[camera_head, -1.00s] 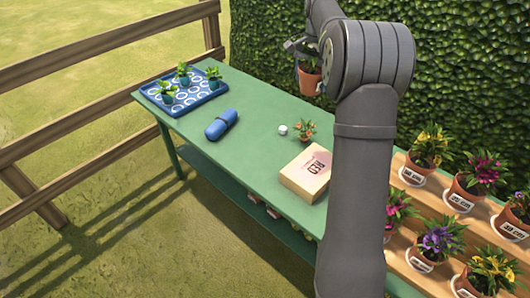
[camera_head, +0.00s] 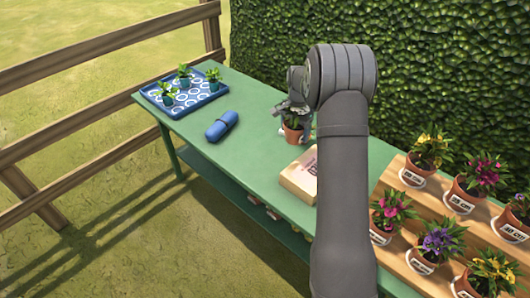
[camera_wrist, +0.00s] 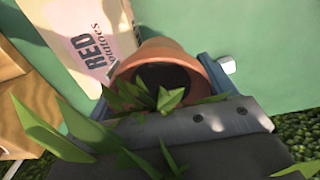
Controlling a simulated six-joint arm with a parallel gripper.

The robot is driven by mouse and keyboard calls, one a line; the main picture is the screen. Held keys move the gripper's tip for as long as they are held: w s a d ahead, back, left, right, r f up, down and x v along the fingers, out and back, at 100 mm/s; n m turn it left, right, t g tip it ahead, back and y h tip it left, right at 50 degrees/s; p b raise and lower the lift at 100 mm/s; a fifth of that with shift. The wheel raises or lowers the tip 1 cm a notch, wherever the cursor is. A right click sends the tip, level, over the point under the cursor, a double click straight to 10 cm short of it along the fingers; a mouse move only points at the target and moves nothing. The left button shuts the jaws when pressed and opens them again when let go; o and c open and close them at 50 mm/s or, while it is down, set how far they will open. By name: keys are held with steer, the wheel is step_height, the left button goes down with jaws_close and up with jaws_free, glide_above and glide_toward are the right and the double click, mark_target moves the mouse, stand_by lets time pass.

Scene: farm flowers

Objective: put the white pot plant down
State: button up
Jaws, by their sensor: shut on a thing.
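My gripper (camera_head: 296,108) is shut on a terracotta pot plant (camera_head: 293,134) with green leaves. It holds the pot low over the green table, behind the cardboard box. In the wrist view the pot (camera_wrist: 168,50) sits between the two jaws, with dark soil and leaves towards the camera. No white flowers show on it. I cannot tell whether its base touches the table (camera_head: 250,99).
A blue roll (camera_head: 221,127) and a blue tray (camera_head: 206,100) with small seedlings are further left. Several flowering pots stand on a wooden stepped stand (camera_head: 395,170) at right. The table's middle is clear.

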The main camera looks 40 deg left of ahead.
steer(key=s+a+f, duration=0.1)
steer(key=a+f, duration=0.1)
steer(key=a, duration=0.1)
steer(key=s+a+f, duration=0.1)
steer(key=a+f, duration=0.1)
steer(key=a, duration=0.2)
steer(key=s+a+f, duration=0.1)
steer(key=a+f, duration=0.2)
steer(key=shift+s+a, duration=0.35)
steer(key=shift+s, duration=0.05)
steer(key=shift+a+f, duration=0.1)
steer(key=shift+f, duration=1.9)
steer(key=shift+f, duration=0.15)
steer(key=o, duration=1.3)
step_height(320, 180, up, 12)
steer(key=shift+s+r, duration=0.1)
steer(key=shift+r, duration=0.05)
